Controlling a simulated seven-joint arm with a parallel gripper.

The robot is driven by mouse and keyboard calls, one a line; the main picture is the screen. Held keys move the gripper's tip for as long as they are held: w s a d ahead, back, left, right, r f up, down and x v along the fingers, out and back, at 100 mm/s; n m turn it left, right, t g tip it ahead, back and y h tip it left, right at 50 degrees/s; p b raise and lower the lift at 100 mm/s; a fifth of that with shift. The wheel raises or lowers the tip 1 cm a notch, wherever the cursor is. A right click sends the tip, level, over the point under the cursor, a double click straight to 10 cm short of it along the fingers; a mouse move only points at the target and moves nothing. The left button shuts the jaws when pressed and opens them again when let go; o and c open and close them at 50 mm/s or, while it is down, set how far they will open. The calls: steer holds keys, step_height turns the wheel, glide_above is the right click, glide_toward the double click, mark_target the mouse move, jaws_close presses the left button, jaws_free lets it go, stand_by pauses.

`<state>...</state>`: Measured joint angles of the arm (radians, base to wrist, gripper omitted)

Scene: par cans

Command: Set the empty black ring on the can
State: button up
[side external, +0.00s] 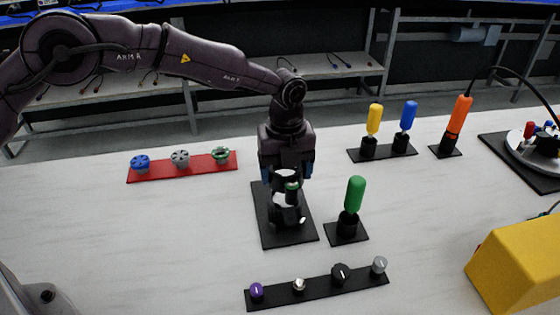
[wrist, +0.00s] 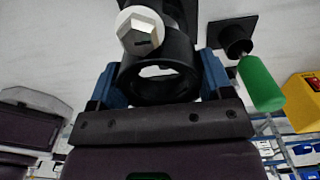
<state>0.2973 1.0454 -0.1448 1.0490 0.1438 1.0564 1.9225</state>
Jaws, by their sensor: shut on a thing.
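My gripper (side external: 287,176) points down over the black base plate (side external: 264,222) in the middle of the table. In the wrist view its blue fingers (wrist: 161,78) are shut on the black ring (wrist: 128,84), one on each side; its opening looks empty. A dark can-like body (wrist: 182,14) shows just beyond the ring, with a pale hexagonal knob (wrist: 140,32) in front of it. In the side view the can (side external: 287,217) is low under my gripper and partly hidden. I cannot tell whether ring and can touch.
A green handle (side external: 355,194) stands close right, also in the wrist view (wrist: 260,84). Yellow (side external: 375,119), blue (side external: 408,115) and orange (side external: 459,115) handles stand behind. A red strip (side external: 150,174) with wheels lies left; a knob strip (side external: 319,291) lies in front.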

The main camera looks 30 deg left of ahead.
steer(key=shift+f, duration=2.45)
steer(key=shift+f, duration=0.15)
steer(key=o, duration=0.5)
steer(key=shift+o, duration=0.5)
steer(key=o, duration=0.3)
step_height(320, 180, up, 13)
